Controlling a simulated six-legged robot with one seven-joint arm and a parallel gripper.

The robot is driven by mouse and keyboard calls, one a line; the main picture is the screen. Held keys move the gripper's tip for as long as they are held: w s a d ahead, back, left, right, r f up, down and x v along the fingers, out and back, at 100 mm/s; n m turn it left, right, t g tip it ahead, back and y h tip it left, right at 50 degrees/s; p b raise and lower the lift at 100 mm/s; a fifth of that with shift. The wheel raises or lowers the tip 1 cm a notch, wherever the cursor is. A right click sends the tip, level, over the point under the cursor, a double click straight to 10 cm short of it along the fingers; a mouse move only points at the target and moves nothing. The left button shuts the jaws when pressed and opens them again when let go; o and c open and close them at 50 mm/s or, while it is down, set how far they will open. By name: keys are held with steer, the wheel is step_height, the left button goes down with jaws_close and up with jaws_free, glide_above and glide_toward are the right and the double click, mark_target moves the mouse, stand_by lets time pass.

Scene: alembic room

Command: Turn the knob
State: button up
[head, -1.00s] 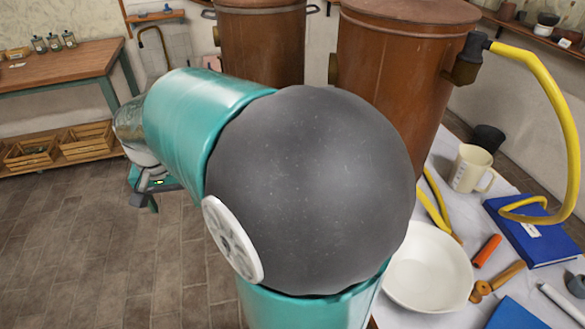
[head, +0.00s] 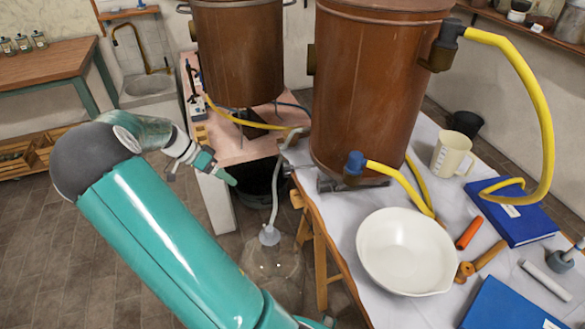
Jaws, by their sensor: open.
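No knob stands out clearly. Small dark fittings (head: 194,85) sit at the left of the rear copper vessel (head: 238,60), too small to tell if one is a knob. A brass fitting (head: 311,60) is on the left side of the larger copper vessel (head: 375,90). My gripper (head: 212,167) is small in the head view, open, with teal fingers pointing right and down. It seems empty and is in front of the pink-topped stand (head: 235,140), apart from the fittings in the picture. Its far finger is partly hidden.
A white-covered table (head: 345,215) holds the larger vessel, a white bowl (head: 407,250), a beige jug (head: 452,152) and blue books (head: 520,212). Yellow hoses (head: 540,120) loop from the vessel. A clear glass flask (head: 272,262) stands below the table's left edge. Floor at left is open.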

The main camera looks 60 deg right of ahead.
steer(key=s+d+f+m+g+h, duration=0.25)
steer(key=d+f+m+g, duration=0.2)
steer(key=d, duration=0.45)
steer(key=m+g+h, duration=0.4)
glide_toward(288, 169)
steer(key=shift+n+t, duration=0.25)
steer(key=x, duration=0.4)
steer(key=d+x, duration=0.1)
steer(key=x, duration=0.3)
steer(key=w+f+x, duration=0.1)
steer(key=x, duration=0.3)
steer(key=shift+w+d+f, duration=0.1)
steer(key=shift+d, duration=0.15)
steer(key=shift+c, duration=0.2)
steer(key=c, duration=0.9)
